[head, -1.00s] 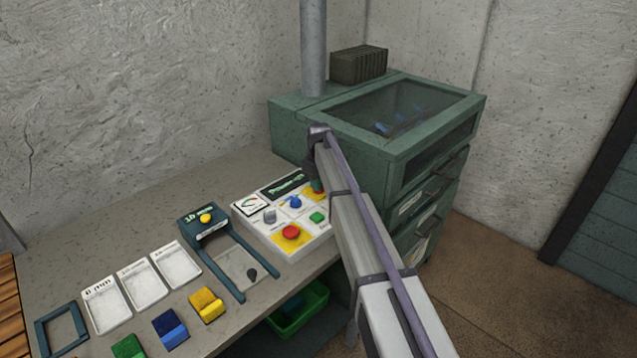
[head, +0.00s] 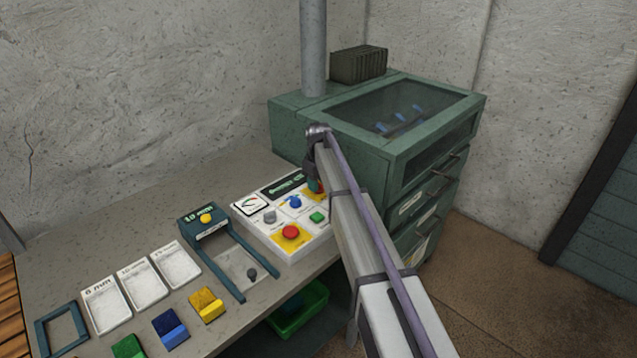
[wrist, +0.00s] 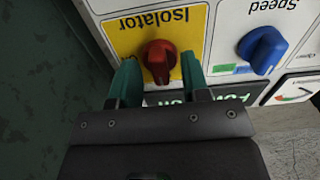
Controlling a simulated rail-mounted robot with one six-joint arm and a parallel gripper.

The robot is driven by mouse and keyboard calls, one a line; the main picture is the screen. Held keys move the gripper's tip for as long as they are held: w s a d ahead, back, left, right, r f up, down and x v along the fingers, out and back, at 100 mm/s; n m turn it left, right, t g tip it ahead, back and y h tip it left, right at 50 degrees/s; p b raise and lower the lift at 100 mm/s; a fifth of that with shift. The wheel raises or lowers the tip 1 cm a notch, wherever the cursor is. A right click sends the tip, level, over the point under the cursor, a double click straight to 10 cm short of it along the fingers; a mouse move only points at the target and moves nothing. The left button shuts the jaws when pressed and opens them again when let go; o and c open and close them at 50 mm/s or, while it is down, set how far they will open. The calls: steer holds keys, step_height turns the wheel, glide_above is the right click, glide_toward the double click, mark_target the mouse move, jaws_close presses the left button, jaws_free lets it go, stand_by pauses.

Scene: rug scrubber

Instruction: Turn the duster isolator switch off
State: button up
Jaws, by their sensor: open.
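The red isolator knob (wrist: 158,55) sits on a yellow panel labelled "Isolator", which appears upside down in the wrist view. The knob's grip bar runs roughly along the line between my fingers' pointing direction and the label. My gripper (wrist: 158,78) is open, with one green finger on each side of the knob; I cannot tell whether either touches it. In the head view, the gripper (head: 317,186) is at the back right of the white control panel (head: 290,256), mostly hidden by my arm.
A blue Speed knob (wrist: 262,48) is beside the isolator. The panel also has a red button (head: 291,232), green button (head: 317,217) and grey knob (head: 270,216). The green cabinet (head: 380,165) stands close behind my arm. Trays and coloured blocks lie at the left.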

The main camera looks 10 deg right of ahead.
step_height(320, 180, up, 11)
steer(key=p, duration=1)
steer(key=shift+p, duration=0.4)
steer(key=shift+f, duration=0.1)
steer(key=s+m, duration=0.7)
steer(key=s, duration=3.1)
steer(key=shift+s, duration=0.3)
steer(key=shift+f, duration=0.1)
